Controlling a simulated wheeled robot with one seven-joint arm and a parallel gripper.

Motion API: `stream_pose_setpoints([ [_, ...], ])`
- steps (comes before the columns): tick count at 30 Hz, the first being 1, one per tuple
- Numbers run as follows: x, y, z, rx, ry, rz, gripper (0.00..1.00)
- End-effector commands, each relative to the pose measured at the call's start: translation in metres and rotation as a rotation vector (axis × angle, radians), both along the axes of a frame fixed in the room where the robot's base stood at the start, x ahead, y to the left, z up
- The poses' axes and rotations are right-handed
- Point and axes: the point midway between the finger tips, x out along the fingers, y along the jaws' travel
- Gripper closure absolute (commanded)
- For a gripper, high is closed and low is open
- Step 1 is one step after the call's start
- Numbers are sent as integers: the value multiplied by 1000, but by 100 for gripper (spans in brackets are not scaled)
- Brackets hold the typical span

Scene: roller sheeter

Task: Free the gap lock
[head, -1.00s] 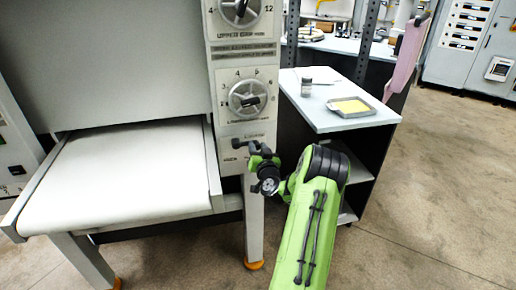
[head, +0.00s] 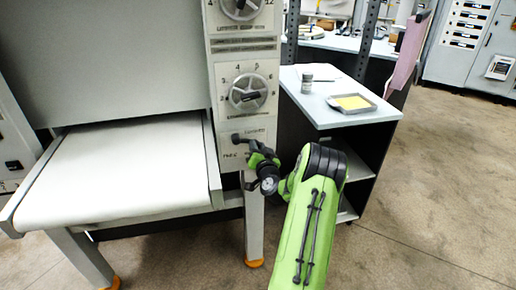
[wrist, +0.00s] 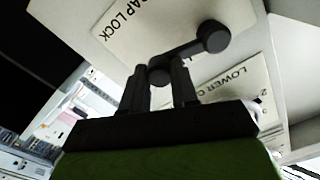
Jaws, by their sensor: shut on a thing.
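The gap lock is a black lever (head: 237,138) with a round knob, low on the machine's right-hand panel below the lower dial. In the wrist view the lever (wrist: 188,52) runs from its hub between my fingers up to the knob at the upper right, over a white plate reading "GAP LOCK" (wrist: 122,22). My gripper (wrist: 160,78) is at the hub end, shut on the lever, with a dark finger on each side. In the head view my gripper (head: 254,150) is just below and right of the knob. The exact finger contact is hard to see.
The lower dial (head: 248,93) and upper dial (head: 240,8) sit above the lever. The white conveyor belt (head: 110,175) lies left. A side table (head: 325,115) with a jar (head: 307,82) and a tray (head: 351,104) stands right. Floor is clear farther right.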

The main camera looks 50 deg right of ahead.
Motion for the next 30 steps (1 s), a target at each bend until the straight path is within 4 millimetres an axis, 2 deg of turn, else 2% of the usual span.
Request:
stream_pose_setpoints([
  [15, 9, 10, -31, 369, -307, -1, 100],
  [30, 18, 22, -44, 602, -500, -2, 100],
])
